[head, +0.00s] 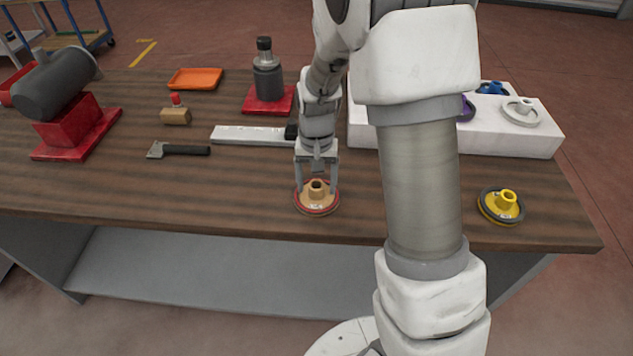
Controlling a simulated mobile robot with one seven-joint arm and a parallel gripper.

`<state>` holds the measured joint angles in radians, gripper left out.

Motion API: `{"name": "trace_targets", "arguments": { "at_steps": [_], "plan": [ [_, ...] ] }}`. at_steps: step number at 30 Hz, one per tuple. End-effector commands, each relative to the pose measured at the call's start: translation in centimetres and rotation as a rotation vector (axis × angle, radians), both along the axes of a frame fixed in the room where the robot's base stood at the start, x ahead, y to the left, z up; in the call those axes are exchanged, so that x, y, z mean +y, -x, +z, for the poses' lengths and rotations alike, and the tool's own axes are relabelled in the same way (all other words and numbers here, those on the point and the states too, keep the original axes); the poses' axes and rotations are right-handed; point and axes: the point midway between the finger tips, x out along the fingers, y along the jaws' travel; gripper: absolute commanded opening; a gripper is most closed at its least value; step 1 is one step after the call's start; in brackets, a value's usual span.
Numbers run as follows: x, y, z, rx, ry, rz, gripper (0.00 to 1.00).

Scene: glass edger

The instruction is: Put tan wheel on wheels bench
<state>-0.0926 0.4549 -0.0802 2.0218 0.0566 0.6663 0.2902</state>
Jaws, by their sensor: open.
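The tan wheel (317,200), with a reddish rim and a raised hub, lies flat on the brown wooden bench (240,180) near its front edge. My gripper (317,186) points down over it and is open, with one finger on each side of the hub. I cannot tell whether the fingers touch the wheel. A yellow wheel (502,205) with a dark rim lies on the bench at the right. A white block (500,139) at the back right bears a grey wheel (520,111), a blue wheel (491,88) and a purple wheel (467,109), partly hidden by my arm.
A grey motor on a red base (66,126) stands at the left. An orange tray (195,78), a red-based dark spindle (268,80), a small brush (175,115), a black-handled tool (180,150) and a pale bar (250,135) lie behind. The bench's front left is clear.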

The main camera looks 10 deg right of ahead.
Motion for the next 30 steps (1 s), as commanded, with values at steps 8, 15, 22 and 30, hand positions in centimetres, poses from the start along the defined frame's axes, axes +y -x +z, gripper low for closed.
{"name": "trace_targets", "arguments": {
  "at_steps": [8, 15, 22, 30],
  "plan": [
    [0.0, -0.1, 3.0, -0.005, 0.000, 0.000, 0.76],
    [0.0, -0.1, 8.3, -0.005, 0.000, 0.001, 0.76],
    [0.0, -0.1, 11.5, -0.003, 0.000, 0.000, 0.76],
    [-0.2, 1.8, 14.8, -0.054, -0.009, 0.028, 0.76]
  ]
}}
